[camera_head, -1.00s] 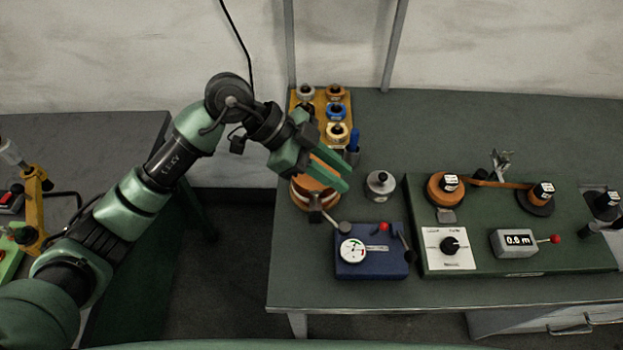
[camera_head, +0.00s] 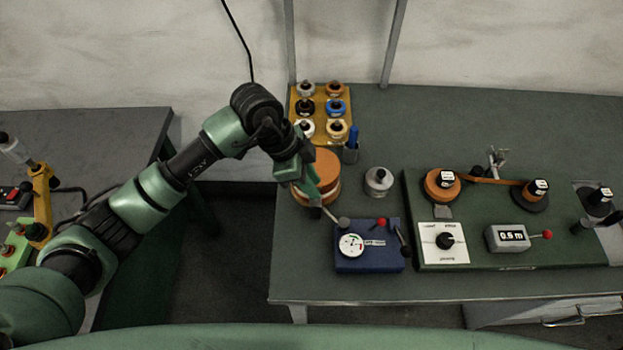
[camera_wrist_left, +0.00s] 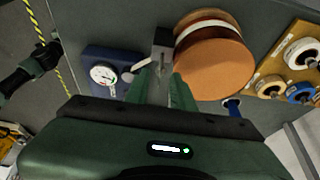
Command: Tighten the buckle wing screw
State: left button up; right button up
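The orange copper foil coil (camera_head: 326,178) lies at the left end of the bench, with a pale band around its side. In the left wrist view the coil (camera_wrist_left: 213,68) is right of the fingers. A grey metal buckle (camera_wrist_left: 161,42) sits against the coil's side, just beyond the fingertips; I cannot make out its wing screw. My left gripper (camera_head: 318,199) is over the coil's near left side, pointing down. In the wrist view its fingers (camera_wrist_left: 162,78) are apart, with a narrow gap lined up with the buckle. Contact cannot be told. A dark green arm part, likely my right one, shows at the wrist view's left edge.
A blue gauge box (camera_head: 368,247) with a dial and a grey-knobbed lever stands close in front of the coil. A metal weight (camera_head: 378,181) is to its right. A yellow rack (camera_head: 321,112) of spools and a blue-topped holder (camera_head: 352,146) stand behind. A green winding board (camera_head: 470,256) fills the right.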

pick_arm(q)
jog(key=shift+c, duration=0.3)
grip_shut()
dwell(1.1)
